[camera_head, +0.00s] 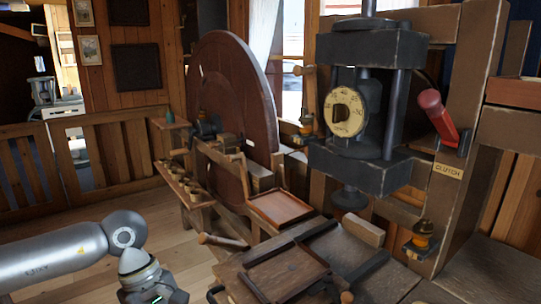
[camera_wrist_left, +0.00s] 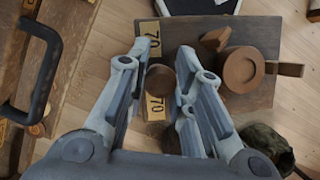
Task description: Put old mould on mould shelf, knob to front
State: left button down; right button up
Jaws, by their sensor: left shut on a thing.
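In the left wrist view my left gripper (camera_wrist_left: 163,84) is shut on a round brown wooden piece, taken to be the knob of the old mould (camera_wrist_left: 160,80). A yellow tag marked 70 (camera_wrist_left: 155,107) shows just below the knob, between the fingers. Much of the mould is hidden by the fingers. Beyond it lies a dark brown board (camera_wrist_left: 225,96) with another 70 tag at its left edge; I cannot tell whether it is the mould shelf. In the head view my left wrist is at bottom left, its fingers out of frame. My right gripper is not in view.
A round wooden piece (camera_wrist_left: 240,70) sits on the board at right. A black handle (camera_wrist_left: 38,80) is at left. In the head view stand a black press (camera_head: 365,110) with a dial, a red lever (camera_head: 438,115), a large wheel (camera_head: 235,105) and a shallow wooden tray (camera_head: 280,208).

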pick_arm(q)
jog(key=s+f+m+y, duration=0.1)
jog(key=m, duration=0.1)
jog(key=s+a+f+m+g+y, duration=0.1)
jog(key=m, duration=0.2)
jog(key=s+a+f+m, duration=0.1)
jog(key=m, duration=0.2)
jog(key=shift+f+g+y, duration=0.15)
jog(key=shift+g+y, duration=0.25)
jog(key=shift+s+a+f+m+y, duration=0.3)
jog(key=shift+s+f+m+y, duration=0.2)
jog(key=shift+m, duration=0.6)
